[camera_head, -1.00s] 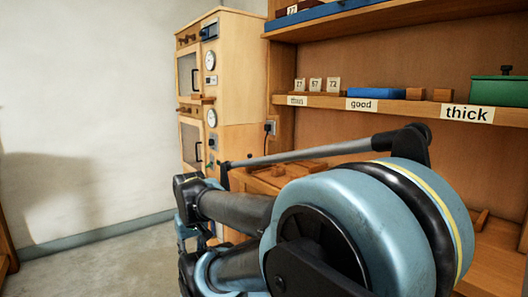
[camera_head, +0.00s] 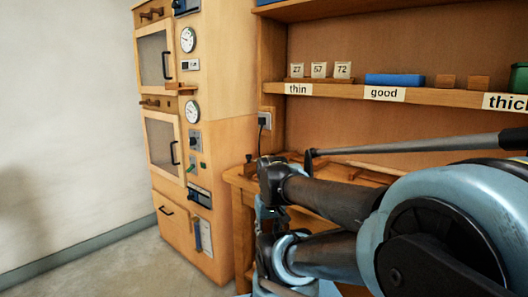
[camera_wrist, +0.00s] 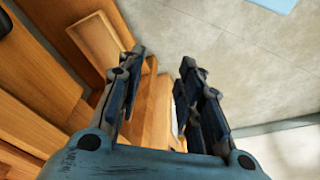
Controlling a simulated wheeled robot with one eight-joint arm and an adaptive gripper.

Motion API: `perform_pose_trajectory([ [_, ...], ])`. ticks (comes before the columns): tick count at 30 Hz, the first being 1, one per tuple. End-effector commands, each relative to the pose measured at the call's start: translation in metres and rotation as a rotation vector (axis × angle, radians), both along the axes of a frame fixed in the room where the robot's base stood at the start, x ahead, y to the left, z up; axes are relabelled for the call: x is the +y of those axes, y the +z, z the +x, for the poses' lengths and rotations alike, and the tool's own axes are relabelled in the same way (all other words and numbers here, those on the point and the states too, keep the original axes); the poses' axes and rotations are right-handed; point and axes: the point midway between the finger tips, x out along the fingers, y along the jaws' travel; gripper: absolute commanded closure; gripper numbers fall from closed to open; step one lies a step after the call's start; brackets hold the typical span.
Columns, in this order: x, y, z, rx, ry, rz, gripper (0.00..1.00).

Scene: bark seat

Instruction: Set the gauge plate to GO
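I cannot make out a gauge plate or the word GO for certain in either view. A tall wooden cabinet (camera_head: 224,150) at the left carries two round white dials, an upper dial (camera_head: 188,40) and a lower dial (camera_head: 193,112). Below the lower dial are small dark and green fittings (camera_head: 194,160) and a dark panel (camera_head: 199,196), too small to read. My gripper (camera_wrist: 163,62) is open in the wrist view, with nothing between its fingers. It points over wooden furniture edges and the grey floor, touching nothing that I can see.
A wooden bench (camera_head: 240,182) stands beside the cabinet, partly hidden by my arm. The shelf above it (camera_head: 450,97) bears labels thin, good and thick, number cards (camera_head: 318,69), a blue block (camera_head: 394,79) and small wooden blocks. Grey floor (camera_head: 130,270) is clear at the left.

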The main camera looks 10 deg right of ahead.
Motion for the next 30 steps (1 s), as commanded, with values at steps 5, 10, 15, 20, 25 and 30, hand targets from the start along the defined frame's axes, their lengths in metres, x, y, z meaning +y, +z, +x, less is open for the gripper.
perform_pose_trajectory([
  [5, 0.0, 0.0, 0.0, 0.0, 0.0, 0.0, 0.67],
  [10, 0.0, 0.0, 0.0, 0.0, 0.0, 0.0, 0.67],
  [15, 0.0, 0.013, -0.004, -0.009, 0.0, 0.0, 0.56],
  [20, -0.004, 0.052, 0.021, 0.006, -0.005, 0.001, 0.56],
  [25, -0.005, 0.111, 0.063, 0.032, -0.008, 0.001, 0.56],
  [30, -0.004, 0.167, 0.109, 0.059, -0.011, 0.002, 0.56],
])
